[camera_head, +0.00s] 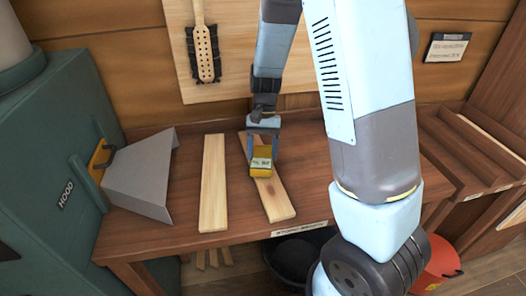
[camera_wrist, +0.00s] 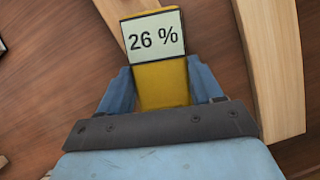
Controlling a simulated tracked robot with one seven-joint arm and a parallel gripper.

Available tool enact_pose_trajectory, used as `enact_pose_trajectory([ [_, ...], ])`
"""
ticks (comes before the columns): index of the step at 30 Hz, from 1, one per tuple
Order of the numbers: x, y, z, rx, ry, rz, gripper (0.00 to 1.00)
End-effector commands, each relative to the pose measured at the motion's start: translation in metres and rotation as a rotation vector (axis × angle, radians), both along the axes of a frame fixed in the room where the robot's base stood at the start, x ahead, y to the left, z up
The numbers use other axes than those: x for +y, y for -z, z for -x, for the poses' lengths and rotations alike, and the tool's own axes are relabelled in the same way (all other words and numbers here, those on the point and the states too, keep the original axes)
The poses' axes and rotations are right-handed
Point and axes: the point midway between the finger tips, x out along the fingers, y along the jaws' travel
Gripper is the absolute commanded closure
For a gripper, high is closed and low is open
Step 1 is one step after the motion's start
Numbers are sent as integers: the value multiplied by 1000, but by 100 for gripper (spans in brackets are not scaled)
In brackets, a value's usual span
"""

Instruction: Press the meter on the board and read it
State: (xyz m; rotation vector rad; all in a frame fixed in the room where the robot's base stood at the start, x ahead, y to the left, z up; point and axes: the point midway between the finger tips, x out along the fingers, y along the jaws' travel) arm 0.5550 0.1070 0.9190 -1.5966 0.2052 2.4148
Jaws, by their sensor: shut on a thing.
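The yellow meter (camera_head: 261,161) is held between the fingers of my gripper (camera_head: 263,141), low over the right-hand board (camera_head: 278,203) on the bench. In the wrist view the meter (camera_wrist: 160,82) has a white display that reads 26 %. My gripper (camera_wrist: 163,88) is shut on it, with a blue finger on each side. The left board (camera_head: 214,182) lies apart from the meter. The meter's tip is hidden, so I cannot tell whether it touches the board.
A green machine labelled HOOD (camera_head: 66,195) with a grey metal hood (camera_head: 148,178) stands at the left. A brush (camera_head: 203,52) hangs on the wall panel. A wooden rack (camera_head: 470,150) and an orange bucket (camera_head: 440,268) are at the right.

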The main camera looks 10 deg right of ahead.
Motion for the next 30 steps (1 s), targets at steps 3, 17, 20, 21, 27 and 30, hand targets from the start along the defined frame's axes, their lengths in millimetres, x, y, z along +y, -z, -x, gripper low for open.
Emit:
enact_pose_trajectory([
  [3, 0, -11, -1, -4, -1, -3, 82],
  [17, 0, -48, -2, -6, -1, -2, 82],
  [20, 0, -56, -1, -5, 0, -2, 82],
  [21, 0, -59, -2, -5, -1, -2, 82],
  [27, 1, -74, -2, -5, -1, -2, 82],
  [30, 1, -78, -1, -3, 0, -1, 82],
])
